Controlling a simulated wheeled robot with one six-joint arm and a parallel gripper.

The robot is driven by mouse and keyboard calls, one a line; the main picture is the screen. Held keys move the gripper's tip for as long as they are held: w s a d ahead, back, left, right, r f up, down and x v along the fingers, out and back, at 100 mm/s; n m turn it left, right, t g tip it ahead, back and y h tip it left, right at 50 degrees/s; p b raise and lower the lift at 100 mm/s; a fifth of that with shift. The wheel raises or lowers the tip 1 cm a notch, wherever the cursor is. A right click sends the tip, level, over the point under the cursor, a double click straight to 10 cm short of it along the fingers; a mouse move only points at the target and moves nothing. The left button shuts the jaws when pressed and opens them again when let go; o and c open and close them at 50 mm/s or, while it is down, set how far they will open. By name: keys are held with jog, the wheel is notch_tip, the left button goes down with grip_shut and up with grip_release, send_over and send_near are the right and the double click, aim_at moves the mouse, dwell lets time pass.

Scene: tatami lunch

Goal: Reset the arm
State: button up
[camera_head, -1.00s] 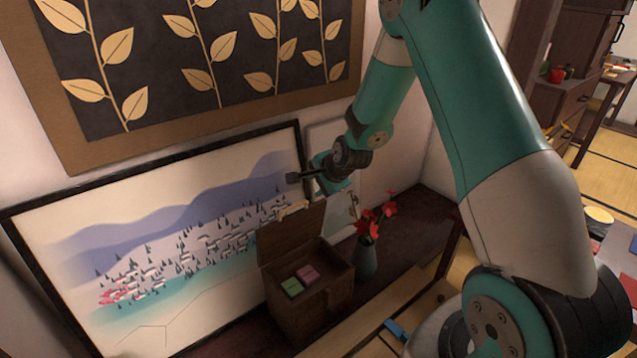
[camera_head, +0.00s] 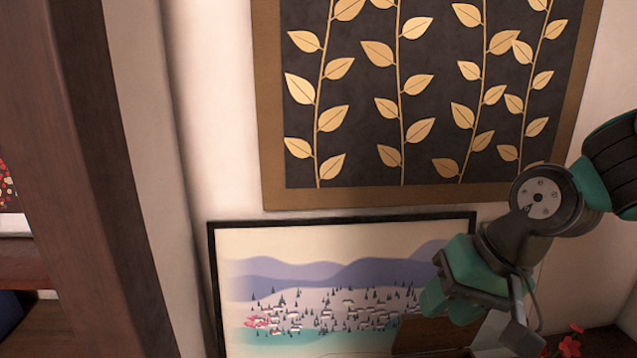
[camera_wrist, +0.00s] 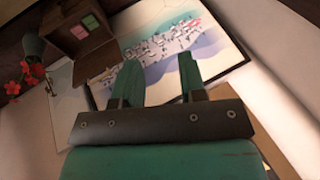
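My gripper (camera_wrist: 158,78) shows in the wrist view with its two teal fingers spread apart and nothing between them. In the head view, my gripper (camera_head: 515,318) is at the lower right, in front of the right end of the framed landscape picture (camera_head: 330,270). Its fingertips are hard to make out there. The landscape picture also shows beyond the fingers in the wrist view (camera_wrist: 185,45). The gripper touches nothing that I can see.
An open wooden box (camera_wrist: 92,55) holds green and pink blocks (camera_wrist: 90,26) in the wrist view. Red flowers (camera_wrist: 25,76) stand in a dark vase (camera_wrist: 33,45) beside it. A leaf-patterned panel (camera_head: 420,100) hangs above the picture. A dark wooden post (camera_head: 95,180) stands at left.

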jog(key=s+a+r+n+g+p, duration=0.1)
jog(key=s+r+n, duration=0.1)
jog(key=s+n, duration=0.3)
jog(key=s+a+r+n+g+p, duration=0.1)
jog(key=s+r+n, duration=0.15)
jog(key=s, duration=0.55)
notch_tip(320, 180, up, 15)
jog(key=p, duration=1.4)
jog(key=shift+w, duration=0.25)
jog(key=shift+d+f, duration=0.1)
